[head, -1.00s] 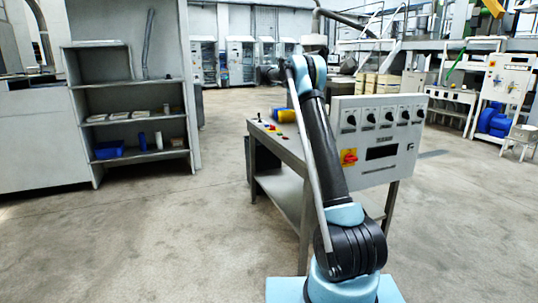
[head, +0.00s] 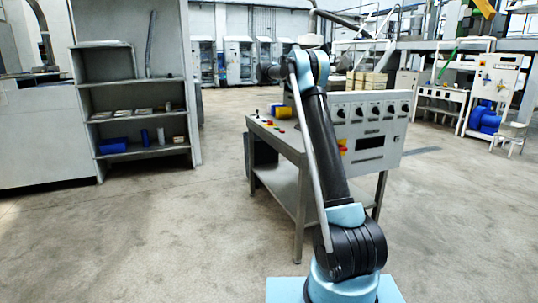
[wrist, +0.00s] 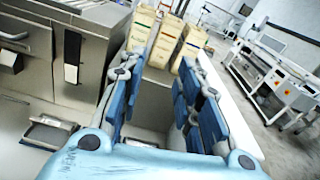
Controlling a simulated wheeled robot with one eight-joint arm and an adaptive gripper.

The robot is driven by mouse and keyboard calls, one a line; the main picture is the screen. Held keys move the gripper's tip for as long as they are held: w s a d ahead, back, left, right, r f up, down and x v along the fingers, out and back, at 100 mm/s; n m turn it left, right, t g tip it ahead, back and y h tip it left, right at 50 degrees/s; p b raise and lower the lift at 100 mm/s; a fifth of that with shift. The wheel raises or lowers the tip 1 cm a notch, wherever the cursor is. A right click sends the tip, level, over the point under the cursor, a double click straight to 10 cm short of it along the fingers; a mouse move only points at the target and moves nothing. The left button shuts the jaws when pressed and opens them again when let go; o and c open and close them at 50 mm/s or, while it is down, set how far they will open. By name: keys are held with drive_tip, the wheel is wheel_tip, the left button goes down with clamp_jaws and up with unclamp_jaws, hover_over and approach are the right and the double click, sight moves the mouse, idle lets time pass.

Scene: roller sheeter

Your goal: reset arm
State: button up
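My gripper (wrist: 163,78) shows in the wrist view with its two blue padded fingers spread apart. It is open, with nothing held between the fingers. Beyond the fingertips stand several beige boxes (wrist: 165,38), with a grey surface nearer me. In the head view my arm (head: 322,150) rises from its blue base, leans a little left and bends at the top. My gripper itself is not visible there.
A grey control console (head: 362,140) with knobs stands just beyond my arm. A grey shelf (head: 137,80) with a blue bin (head: 113,145) is at the left. A steel cabinet (wrist: 85,55) is left of my gripper in the wrist view. Open floor surrounds the console.

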drive_tip(key=s+d+f+m+g+y, duration=0.1)
drive_tip(key=s+d+m+y, duration=0.15)
drive_tip(key=s, duration=0.65)
drive_tip(key=s+d+f+m+g+y, duration=0.15)
drive_tip(key=s+d+m, duration=0.25)
drive_tip(key=s, duration=0.5)
drive_tip(key=s+d+f+m+g+y, duration=0.1)
drive_tip(key=s+f+m+y, duration=0.2)
drive_tip(key=s, duration=0.8)
drive_tip(key=s+d+f+m+y, duration=0.1)
drive_tip(key=s+f+m, duration=0.3)
drive_tip(key=s, duration=0.7)
drive_tip(key=s+a+f+m+y, duration=0.2)
drive_tip(key=s+a+f+m, duration=0.1)
drive_tip(key=s+f, duration=0.7)
drive_tip(key=s+a+f+m+y, duration=0.3)
drive_tip(key=s+f+m, duration=0.1)
drive_tip(key=s+f, duration=0.6)
drive_tip(key=s+a+f+m+y, duration=0.3)
drive_tip(key=s+f, duration=0.7)
drive_tip(key=s, duration=0.4)
drive_tip(key=shift+a+g, duration=0.2)
drive_tip(key=shift+g, duration=0.25)
